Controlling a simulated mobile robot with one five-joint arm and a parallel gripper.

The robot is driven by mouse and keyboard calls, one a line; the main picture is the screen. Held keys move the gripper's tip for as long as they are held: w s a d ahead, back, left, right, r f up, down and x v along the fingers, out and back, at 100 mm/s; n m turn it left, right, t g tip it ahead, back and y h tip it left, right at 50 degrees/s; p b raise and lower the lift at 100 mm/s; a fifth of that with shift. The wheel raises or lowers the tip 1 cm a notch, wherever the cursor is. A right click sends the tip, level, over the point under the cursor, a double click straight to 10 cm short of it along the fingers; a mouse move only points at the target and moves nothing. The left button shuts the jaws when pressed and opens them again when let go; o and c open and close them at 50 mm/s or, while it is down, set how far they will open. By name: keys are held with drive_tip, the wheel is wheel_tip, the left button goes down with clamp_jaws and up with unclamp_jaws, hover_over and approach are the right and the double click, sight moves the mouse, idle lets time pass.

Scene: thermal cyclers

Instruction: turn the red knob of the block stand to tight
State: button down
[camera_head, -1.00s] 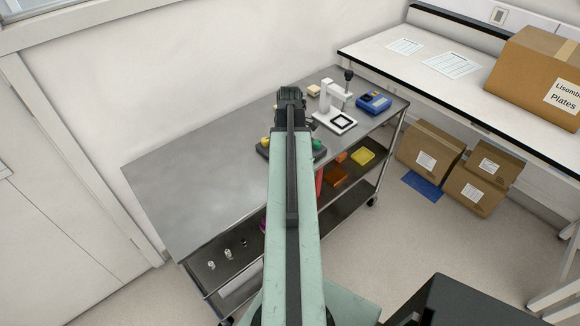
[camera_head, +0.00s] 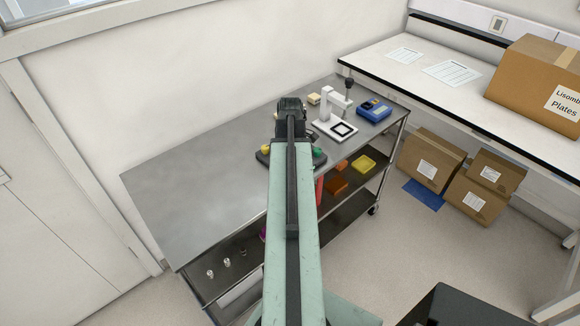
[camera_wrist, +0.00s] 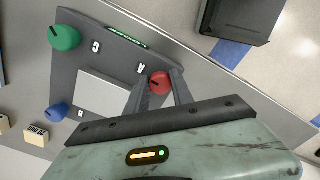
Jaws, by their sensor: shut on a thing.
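The block stand (camera_wrist: 112,57) is a dark grey plate on the steel cart, with a pale square in its middle. The red knob (camera_wrist: 159,82) sits at one corner, near the letter A, with a short dark pointer line. My gripper (camera_wrist: 158,77) is shut on the red knob, one finger on each side. A green knob (camera_wrist: 64,38) is near C and a blue knob (camera_wrist: 57,112) near B. In the head view my arm hides most of the stand; its green knob (camera_head: 317,153) shows. No tight mark is readable.
A white stand with a dark knob (camera_head: 335,128) and a blue device (camera_head: 374,110) stand on the cart's right end. The cart top (camera_head: 190,185) is bare at left. Cardboard boxes (camera_head: 433,158) lie on the floor beside the cart.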

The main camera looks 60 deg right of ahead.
drive_tip(key=m, duration=0.6)
drive_tip(key=shift+m, duration=0.4)
drive_tip(key=m, duration=0.3)
drive_tip(key=shift+a+m, duration=0.1)
drive_tip(key=shift+m, duration=0.2)
drive_tip(key=m, duration=0.3)
drive_tip(key=shift+m, duration=0.3)
drive_tip(key=m, duration=0.3)
drive_tip(key=shift+w+a+m, duration=0.1)
drive_tip(key=shift+m, duration=0.2)
drive_tip(key=m, duration=0.3)
drive_tip(key=shift+m, duration=0.4)
drive_tip(key=m, duration=0.6)
drive_tip(key=shift+w+m, duration=0.15)
drive_tip(key=shift+m, duration=0.15)
